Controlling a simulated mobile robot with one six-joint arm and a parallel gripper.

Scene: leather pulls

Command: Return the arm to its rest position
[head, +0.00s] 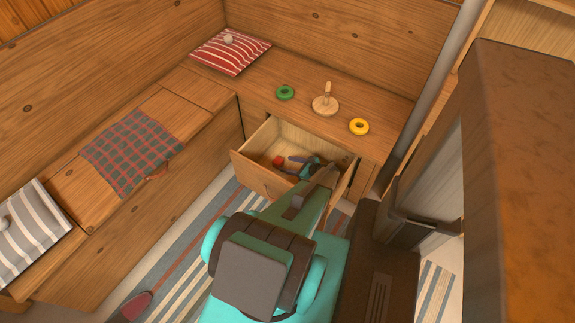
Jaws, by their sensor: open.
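My arm reaches from the bottom of the head view up toward an open drawer (262,183) under the bench top. My gripper (291,166) is small in the picture, at or over the drawer's inside, with its jaws open and apparently empty. A small red object (278,161) lies in the drawer just left of the jaws. I cannot tell whether the jaws touch it or the drawer.
On the bench top (300,83) are a green ring (285,92), a wooden peg stand (325,104) and a yellow ring (358,127). A striped red cushion (228,52) lies behind. A tall brown panel (515,180) stands close on the right. A striped rug (185,262) covers the floor.

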